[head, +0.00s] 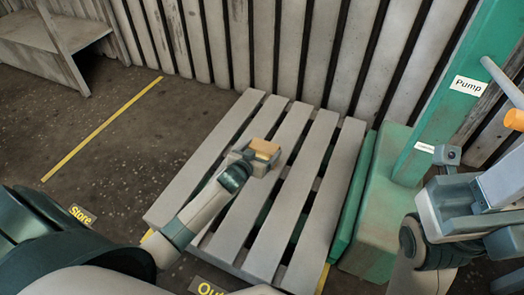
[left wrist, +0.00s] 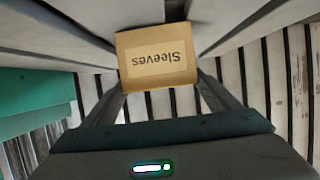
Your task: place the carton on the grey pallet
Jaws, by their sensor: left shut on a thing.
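The carton (left wrist: 158,84) is a small tan box labelled "Sleeves", seen upside down in the left wrist view between the two fingers. In the head view the carton (head: 264,149) shows at the end of my left arm, over the middle of the grey pallet. My left gripper (head: 254,160) is shut on the carton; it also fills the lower part of the left wrist view (left wrist: 160,100). The grey slatted pallet (head: 288,192) lies on the floor. Whether the carton touches its slats I cannot tell. My right gripper (head: 448,158) is at the right edge, its fingers not clear.
A green post labelled "Pump" (head: 450,95) and a green base (head: 385,200) stand right of the pallet. A corrugated wall (head: 290,45) runs behind. A grey bench (head: 50,38) is at the back left.

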